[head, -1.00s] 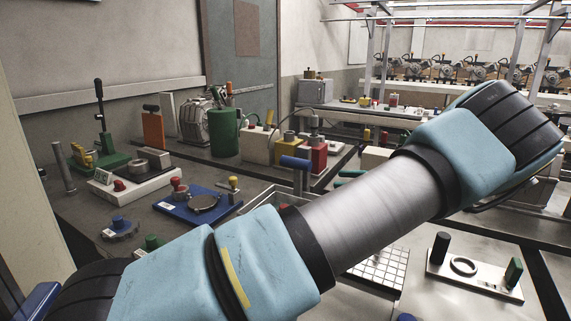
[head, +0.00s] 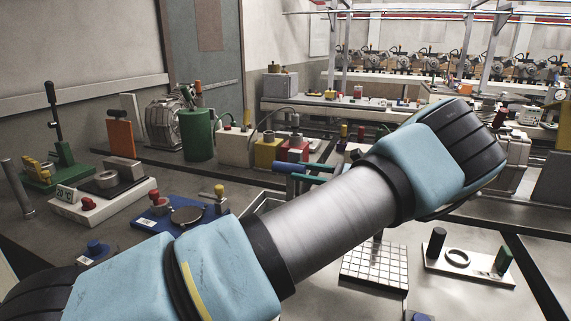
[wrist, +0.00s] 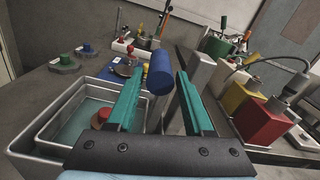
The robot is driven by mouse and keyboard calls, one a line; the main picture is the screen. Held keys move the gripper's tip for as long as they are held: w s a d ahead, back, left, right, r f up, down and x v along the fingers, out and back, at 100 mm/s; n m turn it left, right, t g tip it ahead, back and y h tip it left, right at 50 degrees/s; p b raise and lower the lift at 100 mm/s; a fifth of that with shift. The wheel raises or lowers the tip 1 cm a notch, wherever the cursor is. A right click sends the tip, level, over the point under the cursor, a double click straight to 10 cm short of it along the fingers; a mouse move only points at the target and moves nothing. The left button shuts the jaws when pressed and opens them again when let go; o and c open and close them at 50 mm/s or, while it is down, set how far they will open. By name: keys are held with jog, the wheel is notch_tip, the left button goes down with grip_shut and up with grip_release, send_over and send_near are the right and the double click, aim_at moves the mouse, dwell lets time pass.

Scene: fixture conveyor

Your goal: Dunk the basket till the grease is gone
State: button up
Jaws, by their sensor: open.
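A blue cylindrical handle (wrist: 160,72) shows between and just beyond the two teal fingers of my gripper (wrist: 159,80) in the wrist view. The fingers are apart and empty. In the head view the blue handle (head: 292,166) is close beside the teal fingers (head: 320,168), behind my forearm. A metal tub (wrist: 40,130) stands left of and below the gripper, with teal liquid (wrist: 85,118) inside. A reddish-brown piece (wrist: 103,115) shows at the liquid, partly hidden by the left finger. I cannot make out the basket or any grease.
A grey post (wrist: 198,72) stands by the right finger. Red (wrist: 265,122) and yellow (wrist: 227,95) boxes stand to the right. In the head view, a white gridded plate (head: 375,264) and a white fixture board (head: 468,263) lie on the bench.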

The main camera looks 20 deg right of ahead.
aim_at(287, 169)
jog(key=p+x, duration=0.1)
jog(key=x, duration=0.4)
jog(key=shift+p, duration=0.3)
grip_shut()
dwell(0.5)
